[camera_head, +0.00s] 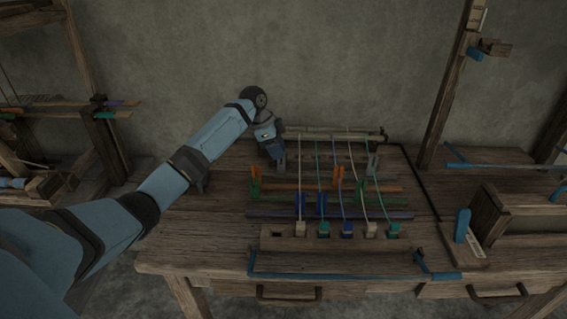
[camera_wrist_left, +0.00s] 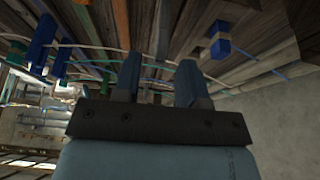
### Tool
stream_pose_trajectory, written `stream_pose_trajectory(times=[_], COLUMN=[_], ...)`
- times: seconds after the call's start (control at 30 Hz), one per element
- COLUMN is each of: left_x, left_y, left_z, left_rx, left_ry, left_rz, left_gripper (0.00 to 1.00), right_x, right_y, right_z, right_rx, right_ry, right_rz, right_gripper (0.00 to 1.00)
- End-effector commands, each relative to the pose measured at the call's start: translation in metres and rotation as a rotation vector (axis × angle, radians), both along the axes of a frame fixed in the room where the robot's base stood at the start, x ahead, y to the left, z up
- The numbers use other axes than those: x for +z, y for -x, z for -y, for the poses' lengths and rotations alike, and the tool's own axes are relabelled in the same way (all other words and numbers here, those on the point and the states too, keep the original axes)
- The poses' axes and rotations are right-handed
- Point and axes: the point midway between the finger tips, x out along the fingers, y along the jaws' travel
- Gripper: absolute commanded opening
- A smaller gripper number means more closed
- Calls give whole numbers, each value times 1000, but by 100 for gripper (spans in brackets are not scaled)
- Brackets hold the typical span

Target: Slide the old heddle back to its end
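My left gripper (camera_head: 279,163) is low over the back left of the loom table, beside the left end of the rearmost row of heddle parts. In the left wrist view its two fingers (camera_wrist_left: 158,78) stand apart, with no object clearly held between them. A grey upright piece (camera_head: 372,163) stands at the right end of that rearmost row; the left end is hidden by the gripper. In front lie an orange-and-green heddle row (camera_head: 385,188) and a blue one (camera_head: 385,214). I cannot tell for certain which is the old heddle. My right gripper is not in view.
Several cords run from the back rod (camera_head: 325,134) to coloured blocks in a front wooden rack (camera_head: 275,242), passing over the heddle rows. A wooden post (camera_head: 445,95) rises at right. A blue-handled tool (camera_head: 463,225) is at the right. The left tabletop is clear.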

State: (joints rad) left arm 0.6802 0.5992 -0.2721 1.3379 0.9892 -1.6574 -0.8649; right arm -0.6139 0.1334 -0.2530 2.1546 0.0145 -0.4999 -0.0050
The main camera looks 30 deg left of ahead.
Motion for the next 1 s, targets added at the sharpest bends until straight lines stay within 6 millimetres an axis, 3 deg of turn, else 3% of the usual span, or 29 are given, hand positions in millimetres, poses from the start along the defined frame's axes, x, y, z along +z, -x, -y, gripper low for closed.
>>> stream_pose_trajectory(times=[0.1, 0.3, 0.67, 0.87, 1.0], left_x=[-22, -41, -46, -46, -46], left_y=[-4, -9, -10, -10, -10], left_z=[8, 14, 16, 16, 16], left_rx=[1, 1, 2, 1, 1], left_ry=[1, 0, -1, 0, 0], left_rz=[-1, 0, 1, 0, 0], left_gripper=[38, 38, 38, 0, 0], right_x=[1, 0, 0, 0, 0], right_y=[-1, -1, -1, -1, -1], right_z=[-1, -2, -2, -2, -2], right_rx=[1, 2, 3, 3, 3], right_ry=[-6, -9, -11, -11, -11], right_rz=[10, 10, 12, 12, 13], right_gripper=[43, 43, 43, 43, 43])
